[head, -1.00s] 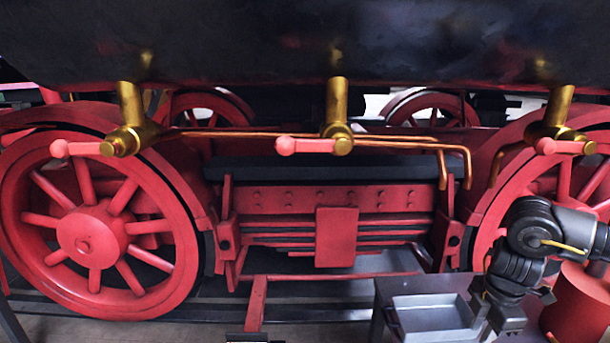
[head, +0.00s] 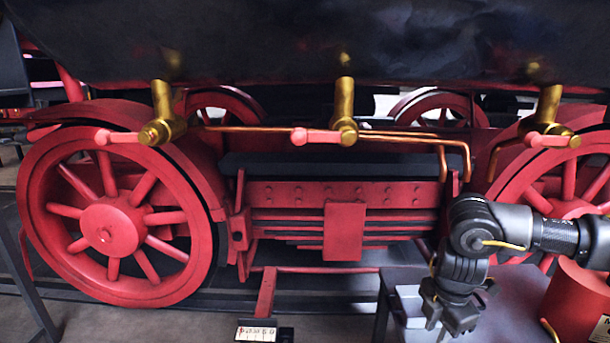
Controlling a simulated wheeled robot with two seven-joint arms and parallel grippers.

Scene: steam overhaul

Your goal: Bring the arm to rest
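My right arm comes in from the right edge. Its black gripper (head: 452,312) hangs pointing down at the lower right, in front of the pale metal tray (head: 413,300) on a grey table. The gripper hides much of the tray. Its fingers are dark and small, so I cannot tell whether they are open or shut, and no held object shows. My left gripper is not in view.
Three brass valves (head: 344,110) with red handles hang under the dark boiler. Red spoked wheels (head: 112,228) stand behind. A red cylinder (head: 573,305) stands right of the gripper. A small white label plate (head: 256,333) is at the bottom.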

